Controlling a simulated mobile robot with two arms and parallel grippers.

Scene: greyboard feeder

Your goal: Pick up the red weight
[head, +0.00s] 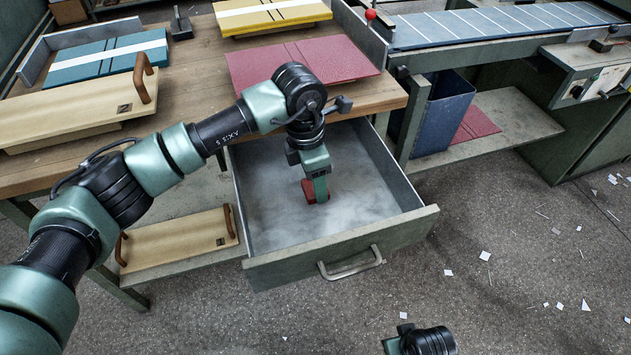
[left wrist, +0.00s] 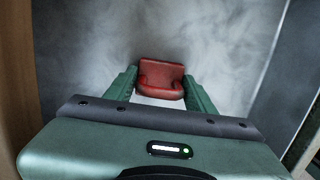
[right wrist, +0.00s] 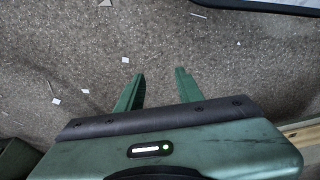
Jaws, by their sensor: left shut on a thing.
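The red weight (head: 309,192) is inside the open grey drawer (head: 340,254), near the middle of its floor. It also shows in the left wrist view (left wrist: 161,80), between the two green fingers. My left gripper (head: 318,190) reaches down into the drawer and is shut on the weight. I cannot tell whether the weight touches the drawer floor. My right gripper (right wrist: 160,85) is open and empty over the bare floor, and in the head view only part of my right arm shows at the bottom edge.
The wooden table (head: 200,50) above holds red boards (head: 300,62), teal boards (head: 105,58), yellow boards (head: 270,15) and a handled wooden board (head: 75,110). A blue bin (head: 445,112) stands right. Paper scraps litter the floor.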

